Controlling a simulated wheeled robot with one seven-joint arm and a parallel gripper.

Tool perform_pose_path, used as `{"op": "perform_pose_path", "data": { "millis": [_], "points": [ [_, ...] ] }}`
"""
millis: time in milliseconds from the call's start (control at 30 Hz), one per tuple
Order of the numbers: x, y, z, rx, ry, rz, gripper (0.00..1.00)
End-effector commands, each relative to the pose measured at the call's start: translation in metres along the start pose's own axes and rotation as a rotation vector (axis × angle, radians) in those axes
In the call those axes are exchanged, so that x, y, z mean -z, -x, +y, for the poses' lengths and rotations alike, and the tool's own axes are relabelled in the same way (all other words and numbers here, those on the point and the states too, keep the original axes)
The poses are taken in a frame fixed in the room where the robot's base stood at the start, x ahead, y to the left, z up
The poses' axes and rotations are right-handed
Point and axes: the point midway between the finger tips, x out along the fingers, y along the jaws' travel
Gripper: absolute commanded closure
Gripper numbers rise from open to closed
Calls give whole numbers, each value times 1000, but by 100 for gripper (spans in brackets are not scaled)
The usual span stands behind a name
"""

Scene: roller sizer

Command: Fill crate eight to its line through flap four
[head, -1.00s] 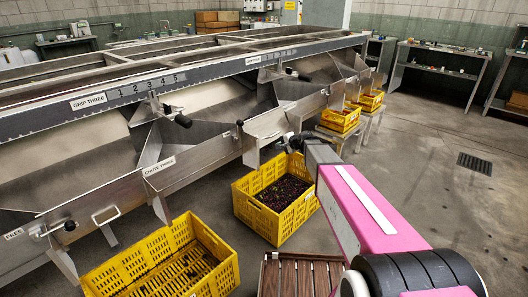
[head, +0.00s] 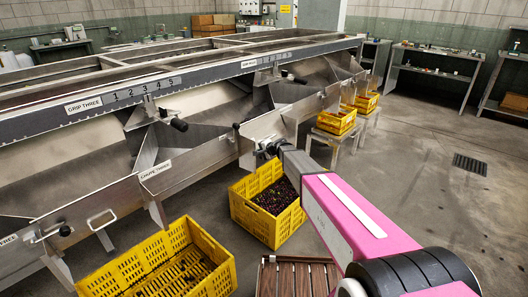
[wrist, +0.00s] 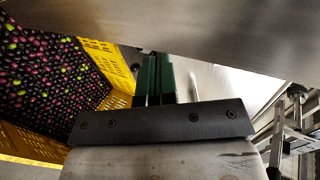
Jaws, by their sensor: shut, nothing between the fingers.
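A yellow crate (head: 250,219) stands on the floor under the sizer's chutes, holding dark purple fruit with some green ones (head: 278,196). No number or fill line is readable on it. In the wrist view the same kind of fruit (wrist: 45,75) and a yellow crate wall (wrist: 120,72) show at left. My gripper (wrist: 153,80) is shut and empty, its dark green fingers together beneath a broad metal sheet (wrist: 200,28). In the head view my gripper (head: 268,147) is small and partly hidden, beside the chute front above the filled crate. No label for flap four is readable.
An empty-looking yellow crate (head: 215,277) stands at front left. Two more yellow crates (head: 337,122) (head: 366,103) sit on stands further back. A slatted wooden stand (head: 298,262) is beside my arm. A metal lever (wrist: 278,130) shows at right in the wrist view.

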Motion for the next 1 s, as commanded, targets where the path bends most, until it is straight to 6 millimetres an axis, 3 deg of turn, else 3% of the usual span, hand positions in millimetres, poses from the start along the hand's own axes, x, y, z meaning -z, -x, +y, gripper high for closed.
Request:
{"op": "perform_pose_path", "data": {
  "millis": [667,1000],
  "points": [
    [0,-10,0,0,0,0,100],
    [0,-34,2,0,1,-1,100]
  ]
}}
